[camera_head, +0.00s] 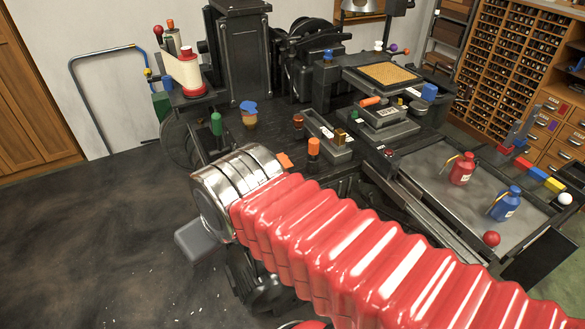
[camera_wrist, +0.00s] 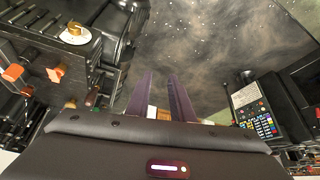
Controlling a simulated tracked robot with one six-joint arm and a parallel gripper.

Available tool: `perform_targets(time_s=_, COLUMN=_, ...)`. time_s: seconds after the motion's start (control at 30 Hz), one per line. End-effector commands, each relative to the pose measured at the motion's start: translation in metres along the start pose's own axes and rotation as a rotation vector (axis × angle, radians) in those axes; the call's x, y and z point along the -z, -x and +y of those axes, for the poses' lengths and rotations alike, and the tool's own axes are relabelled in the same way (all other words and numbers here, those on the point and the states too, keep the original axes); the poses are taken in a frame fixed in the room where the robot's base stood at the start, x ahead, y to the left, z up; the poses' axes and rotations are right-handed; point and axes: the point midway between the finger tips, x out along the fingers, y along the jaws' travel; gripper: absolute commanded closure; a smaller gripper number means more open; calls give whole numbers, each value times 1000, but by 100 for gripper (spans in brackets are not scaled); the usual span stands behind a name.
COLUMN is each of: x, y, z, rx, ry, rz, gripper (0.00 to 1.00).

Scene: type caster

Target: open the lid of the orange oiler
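In the head view, an upright orange-capped piece (camera_head: 314,147) stands on the dark machine beyond my arm. A second orange part (camera_head: 284,160) shows just past the arm, partly hidden by it. I cannot tell for certain which is the orange oiler, or whether its lid is open. In the wrist view, orange parts (camera_wrist: 13,72) show on the machine at the left. My gripper (camera_wrist: 161,76) shows there with two dark purple fingers apart and nothing between the tips. It points at the floor, off to the side of the machine. The head view does not show the fingers.
A green-topped piece (camera_head: 216,124) and a blue-topped amber cup (camera_head: 248,107) stand nearby on the machine. A red bottle (camera_head: 462,169) and a blue bottle (camera_head: 507,203) stand on the right-hand tray. A keypad panel (camera_wrist: 256,108) is right of my gripper. The left floor is mostly clear.

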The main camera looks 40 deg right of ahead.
Motion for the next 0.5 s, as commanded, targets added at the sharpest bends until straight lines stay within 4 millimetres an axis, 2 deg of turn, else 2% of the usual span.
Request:
perform_targets(time_s=0.23, x=-3, y=-5, z=2, rx=9, ry=-18, rz=-31, gripper=79)
perform_targets(time_s=0.5, x=-22, y=-34, z=17, rx=91, ry=-136, rz=-202, gripper=79)
